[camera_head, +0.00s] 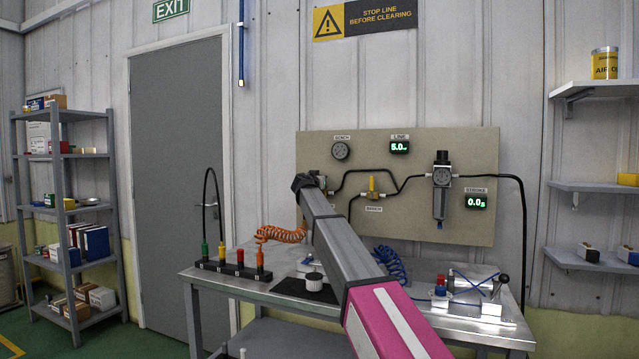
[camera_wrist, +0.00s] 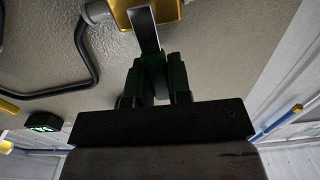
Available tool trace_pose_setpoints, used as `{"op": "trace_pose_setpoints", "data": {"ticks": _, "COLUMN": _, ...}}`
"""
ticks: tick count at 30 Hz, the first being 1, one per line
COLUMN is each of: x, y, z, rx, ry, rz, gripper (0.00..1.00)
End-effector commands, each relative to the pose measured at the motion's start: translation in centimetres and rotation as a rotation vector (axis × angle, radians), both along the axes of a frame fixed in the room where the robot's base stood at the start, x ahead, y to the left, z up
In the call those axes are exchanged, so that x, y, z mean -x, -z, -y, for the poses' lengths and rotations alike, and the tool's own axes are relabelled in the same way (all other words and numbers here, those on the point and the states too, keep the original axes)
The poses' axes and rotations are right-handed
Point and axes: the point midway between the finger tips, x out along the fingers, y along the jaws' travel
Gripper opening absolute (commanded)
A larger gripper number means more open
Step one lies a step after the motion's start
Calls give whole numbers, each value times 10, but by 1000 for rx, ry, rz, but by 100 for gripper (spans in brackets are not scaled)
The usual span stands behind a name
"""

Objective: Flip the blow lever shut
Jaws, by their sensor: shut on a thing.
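The blow lever shows as a flat grey metal handle (camera_wrist: 143,28) in the wrist view, sticking out from a brass-yellow valve body (camera_wrist: 168,10) at the top edge. My gripper (camera_wrist: 157,68) has its dark green fingers at the lever's near end and is shut on it. The valve body is cut off by the picture edge. In the head view my gripper (camera_head: 303,183) is at the left side of the beige panel (camera_head: 470,220). It hides the lever there, and only a bit of brass (camera_head: 314,172) shows beside it.
A second yellow valve (camera_head: 372,188), a gauge (camera_head: 341,151) and a filter regulator (camera_head: 441,186) sit on the panel, joined by black hoses. Below, a metal bench (camera_head: 230,280) holds coloured connectors, coiled hoses and a cylinder fixture (camera_head: 475,288). My arm crosses above the bench.

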Motion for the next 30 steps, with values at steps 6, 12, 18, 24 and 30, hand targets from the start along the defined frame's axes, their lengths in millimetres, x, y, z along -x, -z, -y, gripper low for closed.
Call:
{"op": "trace_pose_setpoints", "data": {"ticks": 6, "x": 1, "y": 2, "z": 0, "rx": -7, "ry": 1, "rz": -1, "gripper": 0}}
{"op": "trace_pose_setpoints", "data": {"ticks": 12, "x": 1, "y": 2, "z": 0, "rx": -6, "ry": 1, "rz": -1, "gripper": 45}}
{"op": "trace_pose_setpoints", "data": {"ticks": 18, "x": 1, "y": 1, "z": 0, "rx": -4, "ry": 1, "rz": -1, "gripper": 45}}
{"op": "trace_pose_setpoints", "data": {"ticks": 24, "x": 8, "y": 1, "z": -2, "rx": -2, "ry": 0, "rz": 0, "gripper": 45}}
{"op": "trace_pose_setpoints", "data": {"ticks": 30, "x": 33, "y": 1, "z": -10, "rx": -2, "ry": -1, "rz": 0, "gripper": 45}}
